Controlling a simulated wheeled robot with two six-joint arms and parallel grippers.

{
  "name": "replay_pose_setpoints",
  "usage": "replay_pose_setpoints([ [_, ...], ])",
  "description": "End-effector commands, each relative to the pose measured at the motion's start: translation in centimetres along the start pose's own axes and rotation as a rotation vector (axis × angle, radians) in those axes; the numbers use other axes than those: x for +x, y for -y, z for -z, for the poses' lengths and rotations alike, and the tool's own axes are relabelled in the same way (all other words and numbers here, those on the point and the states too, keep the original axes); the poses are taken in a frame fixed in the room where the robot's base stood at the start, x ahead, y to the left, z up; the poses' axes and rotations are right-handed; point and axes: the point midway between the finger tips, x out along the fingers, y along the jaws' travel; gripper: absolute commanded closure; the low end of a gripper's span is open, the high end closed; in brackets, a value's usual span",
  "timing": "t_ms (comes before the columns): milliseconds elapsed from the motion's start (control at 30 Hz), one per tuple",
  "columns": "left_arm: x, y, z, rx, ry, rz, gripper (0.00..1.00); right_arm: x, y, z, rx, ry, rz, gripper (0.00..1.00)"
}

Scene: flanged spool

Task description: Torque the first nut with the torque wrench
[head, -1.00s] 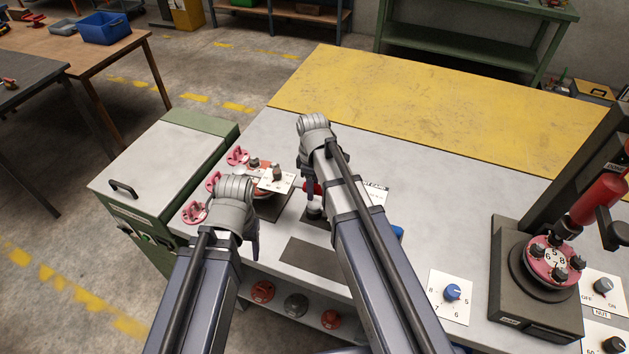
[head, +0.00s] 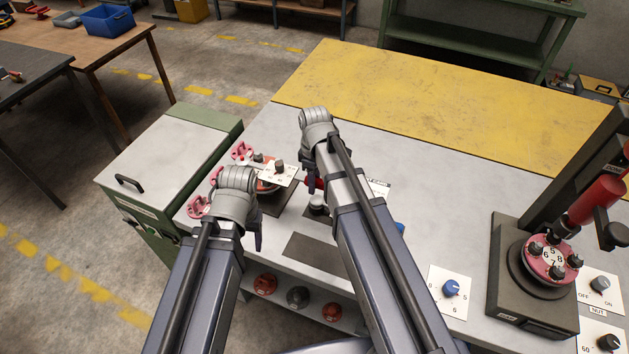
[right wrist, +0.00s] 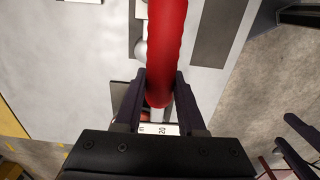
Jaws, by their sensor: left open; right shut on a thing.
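My right gripper (right wrist: 160,82) is shut on a red cylindrical handle (right wrist: 166,35), which I take to be the torque wrench. In the head view my right arm hides most of it; only a bit of red (head: 312,184) shows beside the wrist. My left gripper (head: 252,238) is open over the bench's left part, its fingers mostly hidden by its wrist. A red flanged part (head: 266,186) on a dark plate is partly hidden behind a white dial card (head: 279,173) between my wrists. Which nut is the first, I cannot tell.
Pink flanged parts (head: 242,151) lie along the bench's left edge. A press-like stand (head: 520,312) holds a numbered pink disc (head: 551,262) at right. A blue-knob dial card (head: 450,291) lies in front. The yellow mat (head: 420,100) is clear.

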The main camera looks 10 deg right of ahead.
Motion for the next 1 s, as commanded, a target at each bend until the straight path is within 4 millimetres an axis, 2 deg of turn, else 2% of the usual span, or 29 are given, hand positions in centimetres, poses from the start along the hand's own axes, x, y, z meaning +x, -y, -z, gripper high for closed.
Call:
replay_pose_setpoints([
  [33,-0.7,0.1,0.0,0.000,0.000,0.000,0.37,-0.8,0.0,0.0,0.000,-0.001,0.000,1.00],
  [533,-3.9,0.4,-0.2,0.000,0.000,0.000,0.37,-3.9,0.0,0.0,-0.001,-0.001,0.000,1.00],
  [1000,-4.1,0.4,-0.2,0.000,0.000,0.000,0.37,-4.1,-0.3,-0.2,0.013,-0.002,0.000,1.00],
])
